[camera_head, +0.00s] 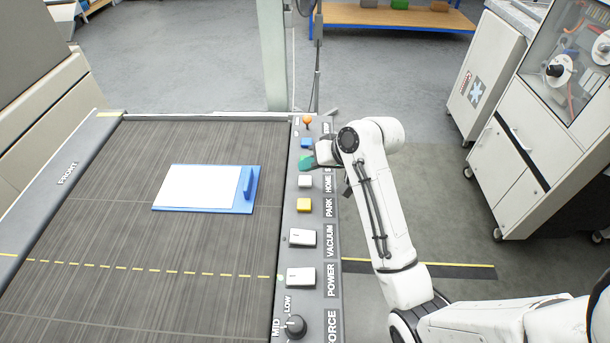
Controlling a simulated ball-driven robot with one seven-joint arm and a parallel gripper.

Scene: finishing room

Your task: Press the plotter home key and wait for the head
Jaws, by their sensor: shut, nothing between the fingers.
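The white key (305,181) beside the HOME label sits on the plotter's grey control strip (291,222), at the right edge of the dark bed (110,220). My gripper (309,161) reaches over the strip from the right, just above the HOME key in the picture. It is shut and holds nothing. A teal piece shows at its tip; I cannot tell whether it is a fingertip or another key. I cannot tell whether the gripper touches the strip. I cannot make out a plotter head in this view.
A white sheet (200,186) lies on a blue board (247,205) on the bed. Nearby on the strip are a blue key (306,143), a yellow PARK key (304,204), VACUUM (302,237) and POWER (301,278) switches, and a black knob (295,326). White cabinets stand right.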

